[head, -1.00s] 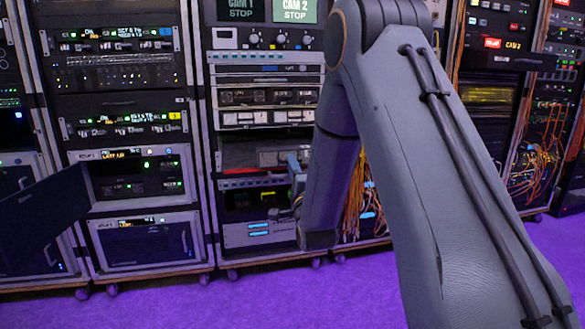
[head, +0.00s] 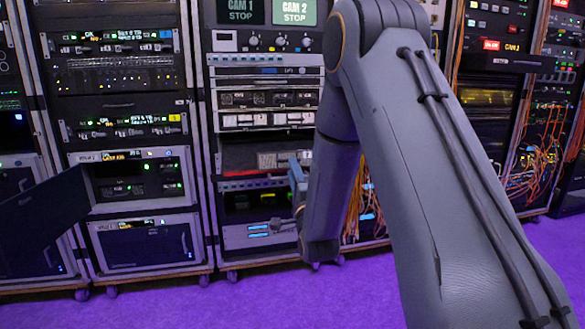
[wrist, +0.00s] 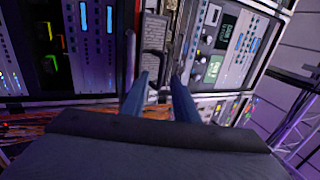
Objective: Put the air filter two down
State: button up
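In the head view, my gripper (head: 297,172) reaches into the middle rack, and my forearm hides much of it. In the wrist view, the two blue-grey fingers of my gripper (wrist: 160,76) stand apart with a dark gap between them. A grey panel with a dark looped handle (wrist: 153,62) lies just beyond the fingertips; it may be the air filter, but I read no label on it. I see no clear contact between fingers and handle. Grey-white units (head: 270,159) sit in a rack bay by the gripper.
The racks stand side by side along the back. A dark door (head: 42,222) hangs open at the left. A panel with blue lights (head: 258,234) sits low in the middle rack. The purple floor (head: 200,305) in front is clear.

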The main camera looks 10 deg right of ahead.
jog(key=p+v, duration=0.1)
jog(key=v, duration=0.8)
jog(key=shift+s, duration=0.35)
